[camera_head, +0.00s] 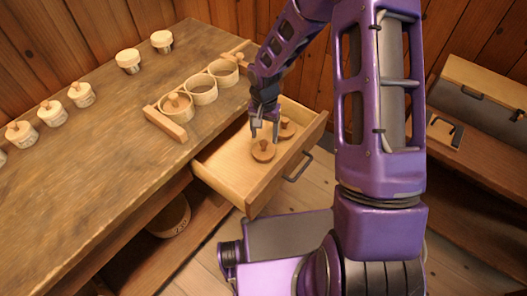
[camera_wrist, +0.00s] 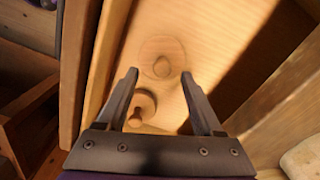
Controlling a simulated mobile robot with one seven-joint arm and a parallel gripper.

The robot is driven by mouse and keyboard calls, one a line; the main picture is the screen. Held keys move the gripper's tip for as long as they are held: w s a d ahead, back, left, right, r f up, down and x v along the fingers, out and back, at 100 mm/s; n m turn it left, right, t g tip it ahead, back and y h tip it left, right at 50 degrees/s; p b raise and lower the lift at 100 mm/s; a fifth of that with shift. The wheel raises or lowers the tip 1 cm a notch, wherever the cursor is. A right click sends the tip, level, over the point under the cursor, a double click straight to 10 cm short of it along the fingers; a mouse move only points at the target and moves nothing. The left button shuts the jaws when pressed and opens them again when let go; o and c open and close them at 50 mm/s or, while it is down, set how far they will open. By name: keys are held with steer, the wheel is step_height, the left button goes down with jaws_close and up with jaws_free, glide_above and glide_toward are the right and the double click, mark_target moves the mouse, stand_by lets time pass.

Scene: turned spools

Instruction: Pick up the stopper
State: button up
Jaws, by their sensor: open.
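My gripper (camera_head: 264,136) is open and empty, pointing down above the drawer. In the wrist view, a pale stopper (camera_wrist: 150,48) lies ahead, between and beyond the fingertips (camera_wrist: 159,77). Another stopper (camera_wrist: 146,104) shows between the fingers nearer the palm, close to the left finger. I cannot tell the exact gap to either.
A wooden rack (camera_head: 168,124) with three rings stands on the bench (camera_head: 95,150); a knobbed lid sits in its left ring. Several knobbed jars (camera_head: 52,113) and two plain-topped jars (camera_head: 129,61) stand on the bench. The drawer walls surround my gripper's area closely.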

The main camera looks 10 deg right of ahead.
mark_target(264, 142)
steer(key=shift+w+a+f, duration=0.1)
steer(key=shift+f, duration=1.25)
steer(key=shift+w+f, duration=0.1)
steer(key=shift+f, duration=1.2)
jaws_close()
